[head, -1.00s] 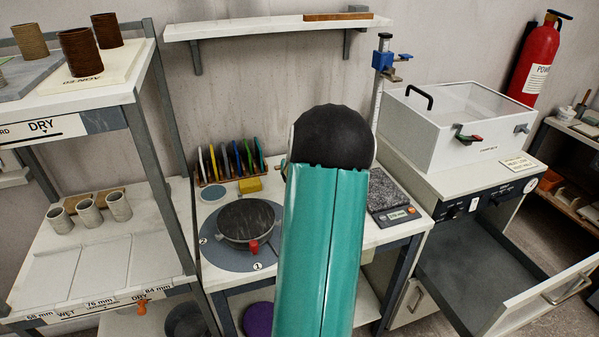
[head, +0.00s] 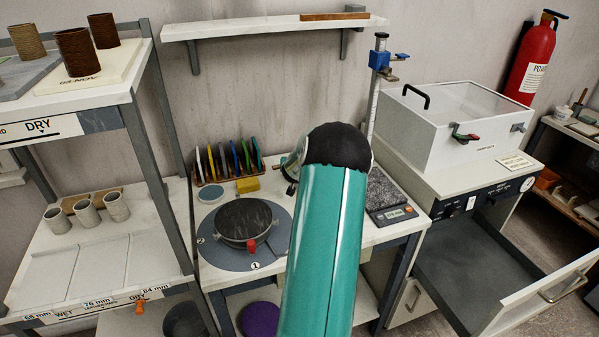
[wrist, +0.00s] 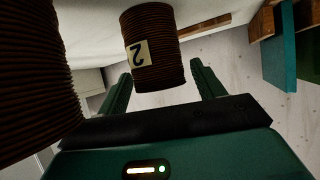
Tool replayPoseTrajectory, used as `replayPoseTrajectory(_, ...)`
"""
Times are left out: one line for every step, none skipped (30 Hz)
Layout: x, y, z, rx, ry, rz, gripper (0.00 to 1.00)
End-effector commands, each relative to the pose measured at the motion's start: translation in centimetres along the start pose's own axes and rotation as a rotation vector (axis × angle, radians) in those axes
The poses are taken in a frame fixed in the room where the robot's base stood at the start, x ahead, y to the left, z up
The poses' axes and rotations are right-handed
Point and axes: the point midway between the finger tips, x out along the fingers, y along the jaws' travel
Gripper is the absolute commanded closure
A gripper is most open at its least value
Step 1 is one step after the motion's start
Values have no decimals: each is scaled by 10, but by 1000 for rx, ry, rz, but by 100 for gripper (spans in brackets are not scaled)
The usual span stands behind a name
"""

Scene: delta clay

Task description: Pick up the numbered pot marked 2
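In the wrist view, a brown ribbed pot (wrist: 155,70) carries a pale label with a 2, seen upside down. It stands just ahead of my gripper (wrist: 160,76), with one dark green finger to each side of its near end. The fingers are apart, and I see gaps between them and the pot, so no grip shows. I cannot tell how far the pot reaches between them. A second brown ribbed pot (wrist: 30,85) is very close on the left; no label shows on it. In the head view my arm hides the gripper, and I cannot make out the label.
In the head view, several brown pots (head: 76,52) stand on the left rack's top shelf, and small grey cups (head: 86,213) stand below. A dark bowl (head: 243,222) sits on the wheel disc. A scale (head: 390,213) and an open drawer (head: 480,280) are at right.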

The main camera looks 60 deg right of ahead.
Motion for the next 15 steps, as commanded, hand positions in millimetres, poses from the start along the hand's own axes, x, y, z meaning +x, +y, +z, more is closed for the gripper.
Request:
replayPoseTrajectory(0,0,0,0,0,0,43)
replayPoseTrajectory(0,0,0,0,0,0,49)
replayPoseTrajectory(0,0,0,0,0,0,57)
replayPoseTrajectory(0,0,0,0,0,0,63)
replayPoseTrajectory(0,0,0,0,0,0,69)
replayPoseTrajectory(0,0,0,0,0,0,76)
replayPoseTrajectory(0,0,0,0,0,0,77)
replayPoseTrajectory(0,0,0,0,1,0,77)
replayPoseTrajectory(0,0,0,0,1,0,77)
replayPoseTrajectory(0,0,0,0,1,0,77)
replayPoseTrajectory(0,0,0,0,1,0,77)
replayPoseTrajectory(0,0,0,0,1,0,77)
replayPoseTrajectory(0,0,0,0,1,0,77)
replayPoseTrajectory(0,0,-1,0,1,0,77)
replayPoseTrajectory(-1,0,-1,0,1,0,77)
